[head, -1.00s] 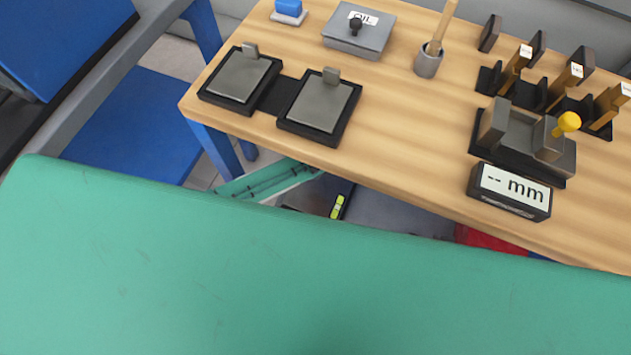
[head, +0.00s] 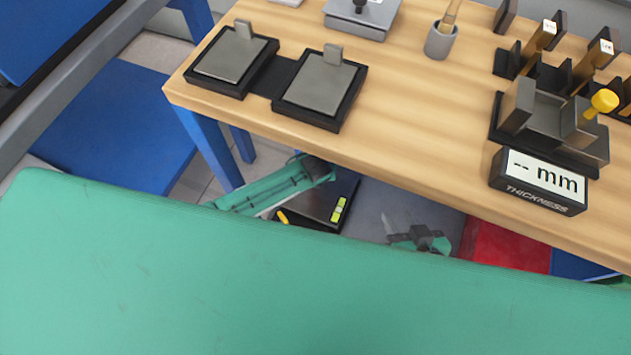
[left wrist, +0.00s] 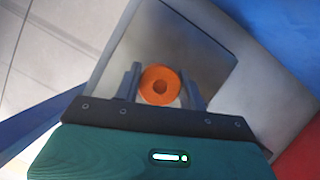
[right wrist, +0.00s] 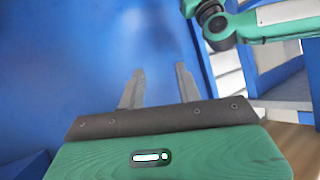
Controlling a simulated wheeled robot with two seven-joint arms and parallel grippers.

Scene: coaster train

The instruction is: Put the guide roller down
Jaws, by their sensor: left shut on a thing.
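In the head view the roller and left fingers are not visible. My right gripper (right wrist: 160,70) is open and empty in front of a blue surface. It also shows in the head view (head: 389,228), below the table edge.
The wooden table (head: 420,125) holds two dark-framed plates (head: 318,82), a thickness display (head: 540,180), a gauge with a yellow knob (head: 603,101) and a grey cup (head: 440,42). A red area (head: 505,248) lies below the table's front edge.

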